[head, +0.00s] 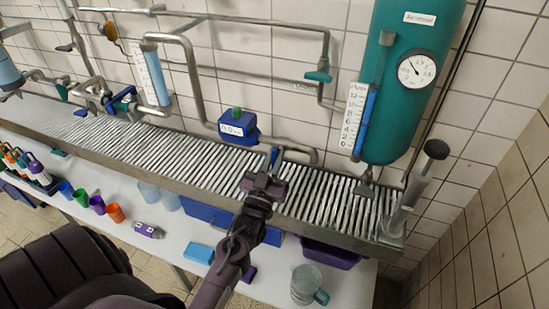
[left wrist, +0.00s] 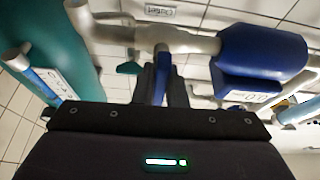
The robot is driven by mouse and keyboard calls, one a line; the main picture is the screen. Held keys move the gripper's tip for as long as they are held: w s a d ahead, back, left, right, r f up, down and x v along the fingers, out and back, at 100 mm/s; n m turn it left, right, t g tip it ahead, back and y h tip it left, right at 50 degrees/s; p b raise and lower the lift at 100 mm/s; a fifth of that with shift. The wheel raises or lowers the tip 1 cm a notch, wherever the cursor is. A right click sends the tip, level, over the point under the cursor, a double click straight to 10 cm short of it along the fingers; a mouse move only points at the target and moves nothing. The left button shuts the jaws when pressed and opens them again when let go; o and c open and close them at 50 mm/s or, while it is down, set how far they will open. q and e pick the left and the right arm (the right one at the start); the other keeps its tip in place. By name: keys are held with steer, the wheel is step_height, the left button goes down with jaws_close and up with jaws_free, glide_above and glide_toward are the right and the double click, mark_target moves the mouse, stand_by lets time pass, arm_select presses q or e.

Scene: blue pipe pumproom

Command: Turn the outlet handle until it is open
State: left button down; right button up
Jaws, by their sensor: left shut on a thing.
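The outlet handle (head: 274,157) is a small blue lever on the grey pipe, to the right of the blue flow meter. My left gripper (head: 268,175) reaches up to it over the slatted grating and is shut on it. In the left wrist view the blue handle (left wrist: 160,78) lies between the two dark fingers (left wrist: 162,88) and runs from the pipe fitting toward my gripper. An outlet label (left wrist: 160,11) is on the wall tiles behind the pipe. The handle's gripped end is partly hidden by the fingers. My right gripper is not in view.
The blue flow meter (head: 238,127) sits on the pipe to the left. A teal air vessel (head: 405,95) hangs at right. A jug (head: 307,284), a purple bin (head: 331,254) and several coloured cups stand on the white bench below the grating.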

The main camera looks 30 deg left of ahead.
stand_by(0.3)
arm_select(q)
steer(key=c, duration=1.5)
jaws_free()
steer(key=shift+f, duration=0.1)
steer(key=shift+s+d+f, duration=0.1)
steer(key=shift+s+f, duration=0.1)
steer(key=shift+s, duration=0.1)
steer(key=b+v, duration=0.1)
steer(key=v, duration=0.6)
steer(key=shift+r+b, duration=0.1)
steer(key=shift+b, duration=0.3)
